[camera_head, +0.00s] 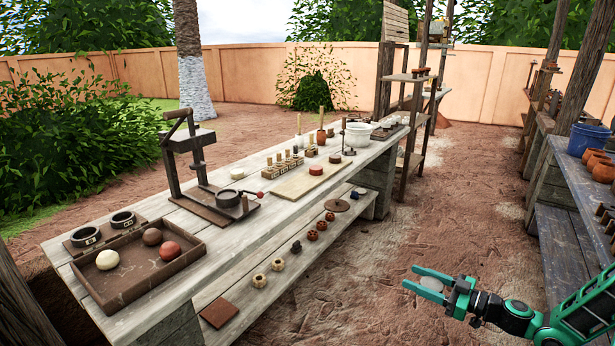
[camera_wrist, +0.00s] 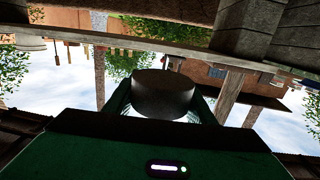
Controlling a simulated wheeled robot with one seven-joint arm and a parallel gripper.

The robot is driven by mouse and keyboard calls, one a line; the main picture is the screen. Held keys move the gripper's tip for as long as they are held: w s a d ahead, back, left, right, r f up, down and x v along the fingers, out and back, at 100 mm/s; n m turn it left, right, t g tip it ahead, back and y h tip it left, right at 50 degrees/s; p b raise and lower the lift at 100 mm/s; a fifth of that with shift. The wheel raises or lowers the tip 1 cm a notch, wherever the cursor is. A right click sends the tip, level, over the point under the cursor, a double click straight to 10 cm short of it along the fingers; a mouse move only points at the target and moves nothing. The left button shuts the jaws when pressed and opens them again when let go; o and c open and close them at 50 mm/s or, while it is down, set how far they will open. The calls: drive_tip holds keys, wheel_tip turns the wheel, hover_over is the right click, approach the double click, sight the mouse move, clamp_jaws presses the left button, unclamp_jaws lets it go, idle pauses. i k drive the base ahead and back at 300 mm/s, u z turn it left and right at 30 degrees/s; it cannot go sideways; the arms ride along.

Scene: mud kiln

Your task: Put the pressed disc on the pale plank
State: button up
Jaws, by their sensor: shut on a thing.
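My gripper (camera_head: 428,282) is at the lower right in the head view, over the ground in front of the bench. It is shut on a round, flat-faced disc (camera_wrist: 163,92), which looks dark in the wrist view and greyish in the head view, where the fingers partly cover it. The pale plank (camera_head: 291,186) lies flat on the bench top, well to the left of and beyond my gripper. A reddish-brown disc (camera_head: 316,170) rests on the plank; its near end is bare.
The long bench (camera_head: 225,248) has a lower shelf with small parts. A lever press (camera_head: 196,165) and a tray (camera_head: 137,267) with several balls stand at its left. Stamps in a block (camera_head: 286,168) sit behind the plank. A dark table (camera_head: 562,245) is at right; ground between is clear.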

sight(293, 187)
drive_tip(key=i, duration=1.15)
drive_tip(key=u, duration=0.4)
